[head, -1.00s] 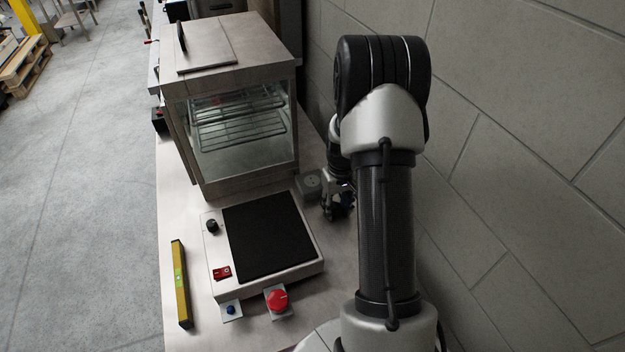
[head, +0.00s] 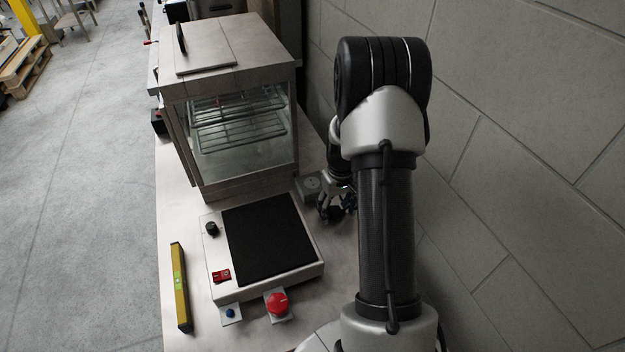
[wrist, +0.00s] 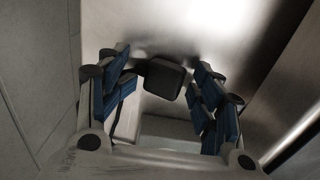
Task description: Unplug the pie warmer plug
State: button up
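The plug (wrist: 163,78) is a dark, rounded block with a dark cord at its left, seen in the wrist view. My gripper (wrist: 160,88) is open, with blue-padded fingers on either side of the plug and gaps showing between pads and plug. A pale grey box (wrist: 170,130) shows just below the plug; I cannot tell whether they touch. In the head view my gripper (head: 336,212) is low beside the grey socket box (head: 311,187), partly behind my arm, and I cannot make out the plug. The pie warmer (head: 245,175) stands behind, with wire racks inside.
A flat appliance with a black top (head: 268,238) lies in front of the warmer. A red button (head: 277,303), a blue button (head: 230,313) and a yellow level (head: 180,287) are near the front. The block wall (head: 520,180) stands close on the right.

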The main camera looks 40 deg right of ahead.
notch_tip(320, 180, up, 11)
dwell(0.3)
jog(key=shift+s, duration=0.1)
